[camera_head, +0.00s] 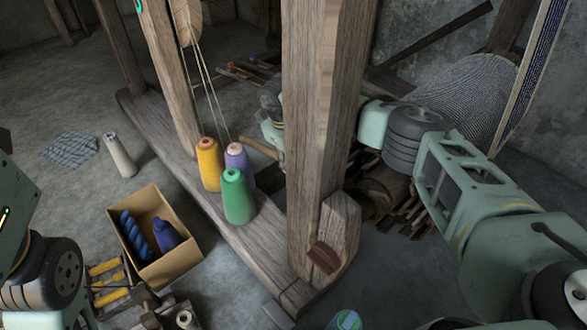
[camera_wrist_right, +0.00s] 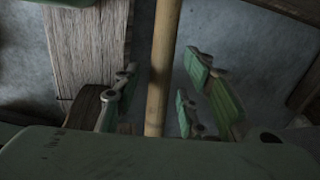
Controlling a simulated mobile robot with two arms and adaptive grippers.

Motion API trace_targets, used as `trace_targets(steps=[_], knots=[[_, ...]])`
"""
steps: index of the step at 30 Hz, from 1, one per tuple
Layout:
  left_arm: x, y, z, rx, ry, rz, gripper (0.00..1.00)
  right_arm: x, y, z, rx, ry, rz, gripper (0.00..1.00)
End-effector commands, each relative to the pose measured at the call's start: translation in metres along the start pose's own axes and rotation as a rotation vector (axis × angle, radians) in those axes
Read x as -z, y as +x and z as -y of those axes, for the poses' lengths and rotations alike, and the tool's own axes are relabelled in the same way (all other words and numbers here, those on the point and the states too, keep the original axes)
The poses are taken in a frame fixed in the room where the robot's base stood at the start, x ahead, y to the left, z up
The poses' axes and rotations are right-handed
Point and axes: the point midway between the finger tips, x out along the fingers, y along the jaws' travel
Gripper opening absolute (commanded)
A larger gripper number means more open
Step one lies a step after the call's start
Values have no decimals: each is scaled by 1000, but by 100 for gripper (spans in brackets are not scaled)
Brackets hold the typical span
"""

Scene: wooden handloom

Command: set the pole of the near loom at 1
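The near loom is a wooden frame with a thick post (camera_head: 322,110) in the head view. A light tan pole (camera_head: 258,147) shows partly behind that post. In the right wrist view, the pole (camera_wrist_right: 164,50) stands upright in the picture, between the fingers of my right gripper (camera_wrist_right: 158,98). The fingers are apart, with a clear gap on the pole's left side; the right-hand finger looks close to it, and contact cannot be told. In the head view my right gripper is mostly hidden behind the post. My left arm shows at the left edge; its gripper cannot be made out.
Yellow, purple and green thread cones (camera_head: 238,196) stand on the loom's base beam (camera_head: 250,240). A cardboard box (camera_head: 175,262) with dark yarn, a white cone (camera_head: 119,156) and a checked cloth (camera_head: 69,150) are on the floor at left.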

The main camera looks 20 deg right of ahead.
Motion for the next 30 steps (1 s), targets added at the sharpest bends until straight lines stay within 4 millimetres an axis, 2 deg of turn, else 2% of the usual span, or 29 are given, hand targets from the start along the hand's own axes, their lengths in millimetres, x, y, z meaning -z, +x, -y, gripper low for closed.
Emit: trace_targets(steps=[1,4,15,28,30], knots=[[3,-1,-1,-4,2,-13,40,0,10,-1,0,1,-1,38],[6,2,-2,-10,4,-27,40,0,16,-1,0,1,0,38],[8,6,-3,-14,5,-34,40,0,20,0,0,0,1,38],[8,6,-3,-14,5,-34,40,0,20,0,0,-1,0,1],[8,6,-3,-14,4,-34,40,0,20,0,-1,-1,0,0]])
